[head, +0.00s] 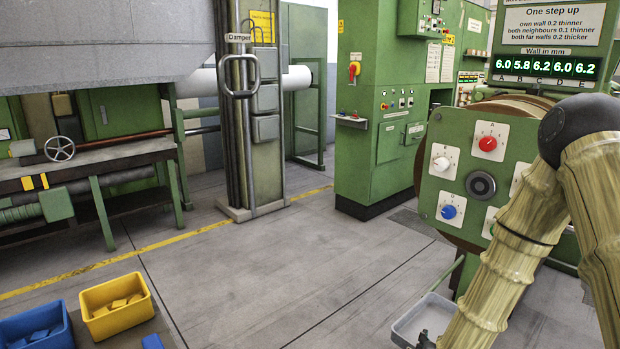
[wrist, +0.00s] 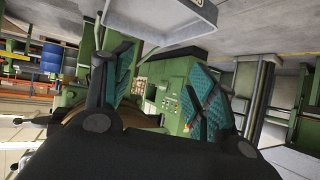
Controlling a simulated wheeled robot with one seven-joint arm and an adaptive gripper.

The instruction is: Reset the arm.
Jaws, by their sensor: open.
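My arm (head: 515,250), with bamboo-textured links and a dark joint, is bent down at the right of the head view, in front of the green dial panel (head: 432,190). My gripper (wrist: 162,85) shows in the wrist view with its two teal-padded fingers spread apart and nothing between them. In the head view only a dark bit of the gripper (head: 425,340) shows at the bottom edge, beside a grey tray (head: 408,325). The tray also shows at the top of the wrist view (wrist: 165,18), apart from the fingers.
The panel has red, white and blue knobs. A display (head: 545,67) above it reads 6.0 5.8 6.2 6.0 6.2. A yellow bin (head: 97,331) and a blue bin (head: 62,340) stand at lower left. A column labelled Damper (head: 237,130) stands mid-left. The middle floor is clear.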

